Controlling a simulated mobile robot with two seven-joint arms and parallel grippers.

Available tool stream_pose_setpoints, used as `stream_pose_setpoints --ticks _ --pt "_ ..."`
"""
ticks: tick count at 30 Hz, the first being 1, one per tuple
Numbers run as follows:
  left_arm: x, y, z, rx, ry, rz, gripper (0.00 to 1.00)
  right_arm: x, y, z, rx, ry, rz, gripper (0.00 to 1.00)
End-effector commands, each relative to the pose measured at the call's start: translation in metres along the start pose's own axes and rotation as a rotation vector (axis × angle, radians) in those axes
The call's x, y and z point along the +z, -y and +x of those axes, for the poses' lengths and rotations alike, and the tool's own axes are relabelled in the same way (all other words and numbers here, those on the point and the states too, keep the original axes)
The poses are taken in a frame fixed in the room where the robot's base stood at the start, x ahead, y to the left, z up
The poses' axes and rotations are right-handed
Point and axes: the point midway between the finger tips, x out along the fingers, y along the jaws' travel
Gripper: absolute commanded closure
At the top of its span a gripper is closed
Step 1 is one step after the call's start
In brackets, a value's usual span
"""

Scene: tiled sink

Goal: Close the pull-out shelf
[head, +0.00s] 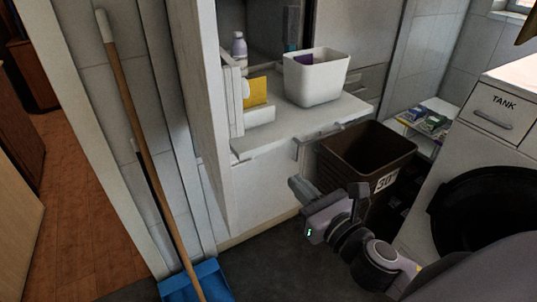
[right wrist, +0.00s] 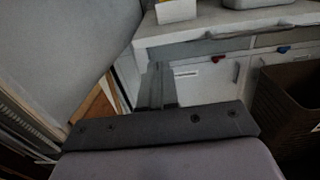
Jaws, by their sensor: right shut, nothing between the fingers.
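The pull-out shelf (head: 290,128) is a white board that sticks out from the white cabinet at the centre of the head view. It also shows at the top of the right wrist view (right wrist: 215,32). A white bin (head: 316,80) and a small white holder with a yellow item (head: 257,92) stand on it. My right gripper (head: 294,186) is shut and empty, below and in front of the shelf's front edge. In the right wrist view its fingers (right wrist: 155,75) are together and point toward the cabinet front under the shelf. My left gripper is not in view.
A brown bin (head: 366,155) marked 30 stands right of my right gripper. A white unit labelled TANK (head: 505,110) is at the right. A blue dustpan (head: 196,284) and a wooden-handled broom (head: 135,110) are at the left. Dark floor is clear below the shelf.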

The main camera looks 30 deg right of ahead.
Motion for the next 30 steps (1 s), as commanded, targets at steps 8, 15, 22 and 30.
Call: stream_pose_setpoints --ticks 8,15,22,30 --pt "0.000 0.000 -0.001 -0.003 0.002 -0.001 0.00 0.001 0.000 0.039 -0.001 0.002 0.002 1.00" --pt "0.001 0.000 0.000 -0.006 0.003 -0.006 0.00 0.001 0.000 0.074 -0.001 0.002 0.004 1.00" --pt "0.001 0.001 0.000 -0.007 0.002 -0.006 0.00 0.000 0.000 0.104 0.000 0.000 0.004 1.00" --pt "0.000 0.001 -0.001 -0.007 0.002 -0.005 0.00 -0.001 0.000 0.120 0.000 -0.003 0.003 1.00"
